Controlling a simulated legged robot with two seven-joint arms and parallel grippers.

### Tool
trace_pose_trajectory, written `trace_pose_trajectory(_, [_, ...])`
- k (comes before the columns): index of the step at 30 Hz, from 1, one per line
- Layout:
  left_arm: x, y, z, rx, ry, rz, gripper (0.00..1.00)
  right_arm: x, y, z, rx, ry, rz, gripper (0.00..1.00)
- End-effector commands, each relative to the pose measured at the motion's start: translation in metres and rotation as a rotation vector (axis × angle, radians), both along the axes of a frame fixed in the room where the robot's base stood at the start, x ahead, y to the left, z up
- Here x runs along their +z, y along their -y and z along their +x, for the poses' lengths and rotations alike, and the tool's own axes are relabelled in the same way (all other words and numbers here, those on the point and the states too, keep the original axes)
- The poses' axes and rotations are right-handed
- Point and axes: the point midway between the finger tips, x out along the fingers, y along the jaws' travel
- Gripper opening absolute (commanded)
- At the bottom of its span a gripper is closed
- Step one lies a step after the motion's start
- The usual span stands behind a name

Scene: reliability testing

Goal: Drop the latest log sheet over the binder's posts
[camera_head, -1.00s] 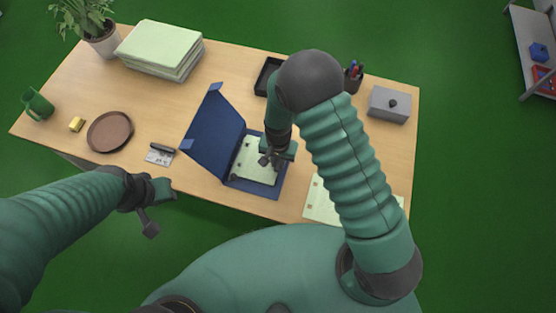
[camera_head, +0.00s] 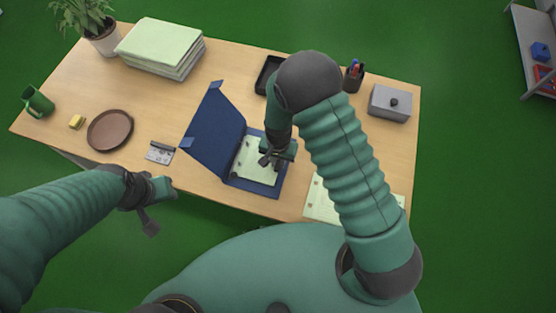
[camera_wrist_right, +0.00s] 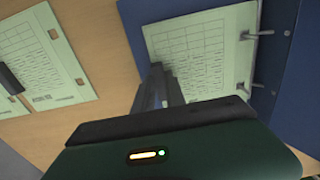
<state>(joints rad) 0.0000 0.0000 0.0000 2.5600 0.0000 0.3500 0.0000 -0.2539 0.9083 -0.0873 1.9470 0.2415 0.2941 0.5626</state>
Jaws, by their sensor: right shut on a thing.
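The blue binder (camera_head: 212,135) lies open near the table's front edge, its cover raised on the left. My right gripper (camera_head: 268,158) is over its right half, shut on a pale green printed log sheet (camera_head: 258,171). In the right wrist view the gripper (camera_wrist_right: 158,82) is at the left edge of the log sheet (camera_wrist_right: 205,45). Two metal posts (camera_wrist_right: 262,34) show along the sheet's right edge beside the blue spine. I cannot tell whether they pass through its holes. My left gripper (camera_head: 148,205) hangs off the table's front; its jaws are unclear.
More pale sheets (camera_head: 319,204) lie right of the binder, partly behind my right arm. A hole punch (camera_head: 160,152), brown plate (camera_head: 110,131), yellow block (camera_head: 77,122) and green mug (camera_head: 37,103) stand left. A paper stack (camera_head: 160,49), black tray (camera_head: 264,75) and grey box (camera_head: 390,103) are farther back.

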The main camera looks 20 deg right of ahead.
Motion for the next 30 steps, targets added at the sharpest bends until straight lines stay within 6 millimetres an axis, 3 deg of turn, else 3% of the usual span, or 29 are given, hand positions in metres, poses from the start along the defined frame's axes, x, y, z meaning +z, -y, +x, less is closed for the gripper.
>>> trace_pose_trajectory(6, [0.0,0.0,0.0,0.0,0.0,0.0,0.36,0.0,0.0,0.0,0.0,0.001,0.001,0.0])
trace_pose_trajectory(7, [0.0,0.0,0.0,0.0,0.0,0.0,0.36,0.0,0.0,0.0,0.0,0.001,0.001,0.19])
trace_pose_trajectory(12, [0.0,0.0,0.0,0.0,0.0,0.0,0.36,0.0,0.0,0.0,0.0,0.001,0.0,0.41])
trace_pose_trajectory(23, [0.0,0.0,0.0,0.0,0.0,0.0,0.36,0.005,0.0,0.001,0.0,0.003,0.001,0.41])
trace_pose_trajectory(26, [0.001,0.0,0.0,0.0,0.0,0.0,0.36,0.021,-0.001,0.002,0.001,0.005,0.002,0.41])
trace_pose_trajectory(30, [0.001,0.0,0.0,0.0,0.0,0.0,0.36,0.06,-0.001,0.002,0.001,0.007,0.001,0.41])
